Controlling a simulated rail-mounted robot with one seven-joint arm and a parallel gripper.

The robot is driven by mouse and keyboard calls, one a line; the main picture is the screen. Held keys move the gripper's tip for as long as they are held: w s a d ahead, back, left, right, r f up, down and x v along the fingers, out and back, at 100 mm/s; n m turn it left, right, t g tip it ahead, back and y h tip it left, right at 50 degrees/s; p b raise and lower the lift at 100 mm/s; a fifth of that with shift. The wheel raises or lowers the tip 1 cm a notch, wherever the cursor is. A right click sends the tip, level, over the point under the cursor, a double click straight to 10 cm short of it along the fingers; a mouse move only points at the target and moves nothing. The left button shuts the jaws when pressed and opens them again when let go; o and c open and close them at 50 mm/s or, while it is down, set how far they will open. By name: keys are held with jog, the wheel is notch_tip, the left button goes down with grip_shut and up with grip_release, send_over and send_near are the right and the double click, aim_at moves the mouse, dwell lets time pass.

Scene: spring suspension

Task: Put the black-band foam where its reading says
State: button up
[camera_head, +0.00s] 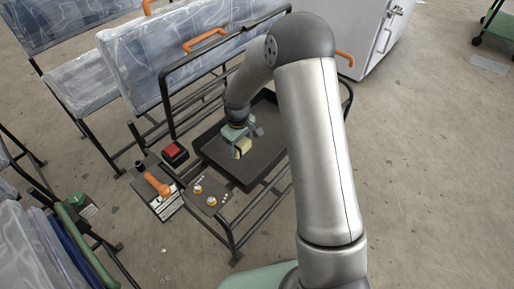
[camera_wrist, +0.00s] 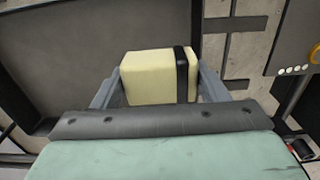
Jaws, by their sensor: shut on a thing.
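The black-band foam is a pale yellow block with a black stripe near its right end in the wrist view (camera_wrist: 150,78). My gripper (camera_wrist: 157,85) is shut on it, with one grey finger at each end. In the head view the foam (camera_head: 242,147) shows small and yellow under my gripper (camera_head: 241,148), over the dark tray (camera_head: 268,165). I cannot tell whether the foam touches the tray. No reading is legible in either view.
Left of the tray are a box with a red top (camera_head: 174,152), a panel with an orange lever (camera_head: 158,186) and a plate with two brass-coloured parts (camera_head: 205,192). Plastic-wrapped seats (camera_head: 180,50) stand behind. Open floor (camera_head: 430,180) lies at right.

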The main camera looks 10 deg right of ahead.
jog(key=w+d+f+b, duration=0.3)
jog(key=w+d+f, duration=0.2)
jog(key=w, duration=0.2)
jog(key=b, duration=0.2)
send_over(258, 147)
jog(key=f, duration=0.4)
jog(key=shift+s+a+f, duration=0.2)
jog(key=shift+s+a, duration=0.05)
jog(key=shift+w+d+f, duration=0.1)
jog(key=shift+w+f, duration=0.05)
jog(key=shift+f, duration=0.1)
notch_tip(258, 147, down, 4)
jog(key=shift+w+d+r+b, duration=0.15)
jog(key=shift+r+b, duration=0.05)
jog(key=shift+b, duration=1.05)
jog(key=shift+r, duration=0.15)
jog(key=o, duration=1)
jog(key=shift+f, duration=0.2)
jog(key=shift+o, duration=0.2)
